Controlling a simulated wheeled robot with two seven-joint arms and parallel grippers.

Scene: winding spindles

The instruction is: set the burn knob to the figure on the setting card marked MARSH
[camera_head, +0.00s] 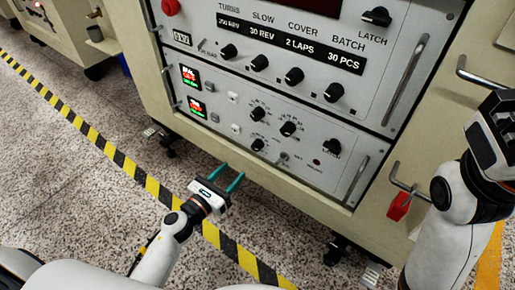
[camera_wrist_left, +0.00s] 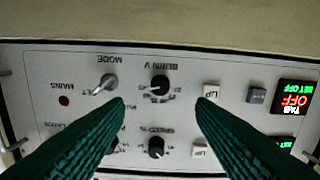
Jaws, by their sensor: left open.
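The burn knob (camera_wrist_left: 160,85) is a black knob under an upside-down BURN V label in the left wrist view. A ring of small figures surrounds it; its exact setting is too small to read. In the head view, the burn knob (camera_head: 258,144) is at the lower left of the lower panel's knobs. My left gripper (camera_head: 233,175) is open and empty, its green fingers in front of and below the panel, apart from the knob. My right gripper (camera_head: 497,130) is at the right edge; its fingers are not clear. No card marked MARSH can be made out.
White switches (camera_wrist_left: 211,92) stand close by. The upper panel (camera_head: 225,75) has more knobs. A handle (camera_head: 357,178) stands at the panel's right. A red tag (camera_head: 400,206) hangs further right.

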